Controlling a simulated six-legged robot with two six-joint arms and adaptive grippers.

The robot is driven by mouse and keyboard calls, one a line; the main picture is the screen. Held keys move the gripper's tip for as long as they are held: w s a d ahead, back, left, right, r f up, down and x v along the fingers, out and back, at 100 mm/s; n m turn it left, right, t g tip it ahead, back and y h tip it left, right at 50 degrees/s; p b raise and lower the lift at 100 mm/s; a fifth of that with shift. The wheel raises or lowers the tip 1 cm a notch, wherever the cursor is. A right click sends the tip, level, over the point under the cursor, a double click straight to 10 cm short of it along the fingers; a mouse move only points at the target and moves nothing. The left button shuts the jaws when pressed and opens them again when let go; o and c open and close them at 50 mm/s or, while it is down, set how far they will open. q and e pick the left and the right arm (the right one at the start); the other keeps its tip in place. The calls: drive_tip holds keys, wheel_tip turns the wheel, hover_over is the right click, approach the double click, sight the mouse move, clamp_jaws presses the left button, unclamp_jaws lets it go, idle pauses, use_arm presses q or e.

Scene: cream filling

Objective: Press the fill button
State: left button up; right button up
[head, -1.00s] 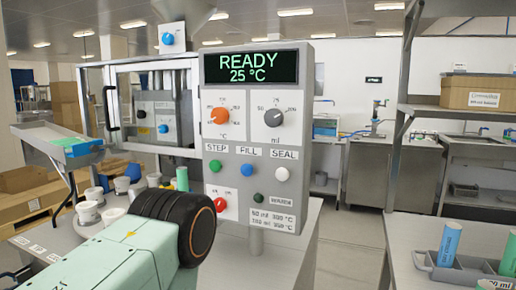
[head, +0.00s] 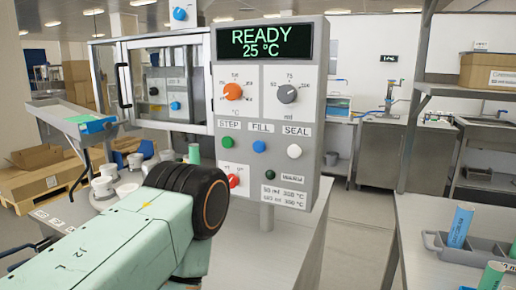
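The grey control panel (head: 252,188) stands in the middle of the head view. Its display (head: 264,42) reads READY, 25 °C. The blue button (head: 259,146) sits under the FILL label, between the green STEP button (head: 227,142) and the white SEAL button (head: 294,151). Nothing covers the blue button. My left arm, pale green with a black joint, reaches in from the lower left in front of the panel's lower left side. Its gripper is not visible. My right gripper is not in view.
An orange knob (head: 233,91) and a grey knob (head: 287,93) sit above the buttons, and a red button (head: 234,181) below. White cups (head: 103,187) stand at the left. A grey holder (head: 480,247) with coloured tubes is on the right table. Open floor lies between.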

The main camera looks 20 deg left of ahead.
use_arm(q)
clamp_jaws()
idle(0.3)
idle(1.3)
